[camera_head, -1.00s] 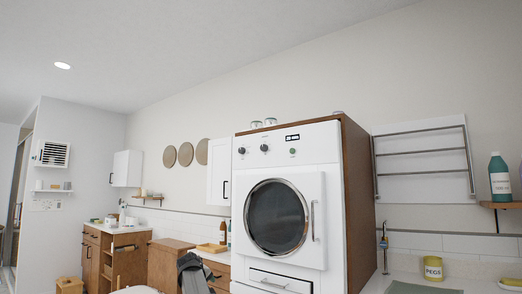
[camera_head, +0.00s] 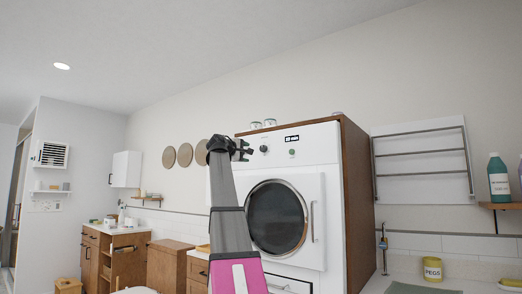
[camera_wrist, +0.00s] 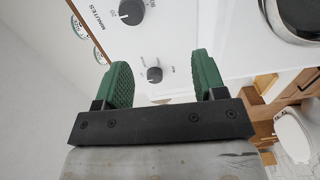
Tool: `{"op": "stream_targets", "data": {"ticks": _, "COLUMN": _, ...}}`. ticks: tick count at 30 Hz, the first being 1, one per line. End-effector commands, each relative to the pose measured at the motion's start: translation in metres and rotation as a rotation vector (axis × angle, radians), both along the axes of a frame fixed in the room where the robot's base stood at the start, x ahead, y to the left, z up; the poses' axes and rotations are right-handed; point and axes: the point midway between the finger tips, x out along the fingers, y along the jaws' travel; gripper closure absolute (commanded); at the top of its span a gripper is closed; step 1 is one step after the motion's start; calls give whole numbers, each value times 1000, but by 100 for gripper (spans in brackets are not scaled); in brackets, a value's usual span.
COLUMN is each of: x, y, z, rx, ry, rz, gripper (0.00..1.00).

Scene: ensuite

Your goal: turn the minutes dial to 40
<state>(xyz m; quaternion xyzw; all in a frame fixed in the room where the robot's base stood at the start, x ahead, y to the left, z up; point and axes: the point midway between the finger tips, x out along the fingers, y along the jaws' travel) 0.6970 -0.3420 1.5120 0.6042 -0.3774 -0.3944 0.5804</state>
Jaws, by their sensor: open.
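The minutes dial (camera_wrist: 131,12), a dark round knob with the word MINUTES beside it, is at the top edge of the wrist view. It appears to be the right-hand knob (camera_head: 264,149) on the white machine's panel in the head view. My gripper (camera_head: 247,150) is open and empty in front of the panel's left part. In the wrist view my green fingertips (camera_wrist: 164,73) are apart, with a second knob (camera_wrist: 154,75) showing in the gap between them. I cannot tell whether they touch the panel.
The white machine (camera_head: 318,185) has a round glass door (camera_head: 276,217) and a green button (camera_head: 292,152). Glass jars (camera_head: 270,122) stand on its wooden cabinet. A wall rack (camera_head: 421,155) and a yellow PEGS tub (camera_head: 432,268) are to the right.

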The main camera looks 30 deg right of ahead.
Motion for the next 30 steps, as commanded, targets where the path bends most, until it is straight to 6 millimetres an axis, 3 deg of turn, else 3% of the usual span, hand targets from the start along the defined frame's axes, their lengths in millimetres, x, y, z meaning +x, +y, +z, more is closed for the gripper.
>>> {"op": "stream_targets", "data": {"ticks": 3, "x": -10, "y": -3, "z": 27, "rx": -32, "ry": -2, "rz": -17, "gripper": 36}}
{"op": "stream_targets", "data": {"ticks": 6, "x": -13, "y": -6, "z": 34, "rx": -42, "ry": -1, "rz": -24, "gripper": 36}}
{"op": "stream_targets", "data": {"ticks": 11, "x": -7, "y": -22, "z": 35, "rx": -42, "ry": 0, "rz": -26, "gripper": 36}}
{"op": "stream_targets", "data": {"ticks": 22, "x": 18, "y": -81, "z": 35, "rx": -42, "ry": -1, "rz": -25, "gripper": 36}}
{"op": "stream_targets", "data": {"ticks": 30, "x": 27, "y": -102, "z": 33, "rx": -42, "ry": -1, "rz": -23, "gripper": 36}}
